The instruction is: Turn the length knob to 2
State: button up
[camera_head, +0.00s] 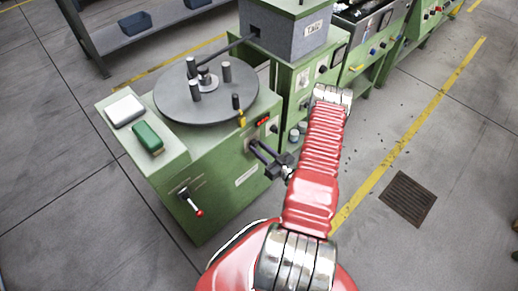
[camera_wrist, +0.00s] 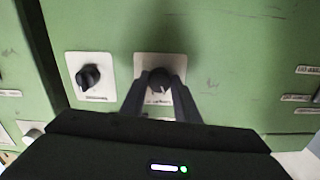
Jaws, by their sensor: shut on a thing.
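The knob (camera_wrist: 160,80) is dark and round, on a white square plate (camera_wrist: 177,62) on the green machine front, near the middle of the wrist view. My gripper (camera_wrist: 160,88) has its two dark fingers on either side of this knob and is shut on it. The marks on the plate are too small and partly hidden to read, so I cannot tell the knob's setting or name. In the head view my gripper (camera_head: 254,147) reaches the front of the green machine (camera_head: 215,175), below a red display (camera_head: 263,121). The knob is hidden there.
A second black knob (camera_wrist: 88,77) on its own white plate is left of my gripper. A lever with a red tip (camera_head: 199,212) sticks out of the machine's lower left. A round grey turntable (camera_head: 175,101) with posts is on top. Open floor lies to the right.

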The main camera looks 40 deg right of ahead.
jog(key=shift+m, duration=0.6)
jog(key=o, duration=1)
jog(key=shift+o, duration=0.2)
jog(key=s, duration=1.3)
jog(key=shift+s+d, duration=0.2)
jog(key=shift+s, duration=0.2)
jog(key=shift+f, duration=0.1)
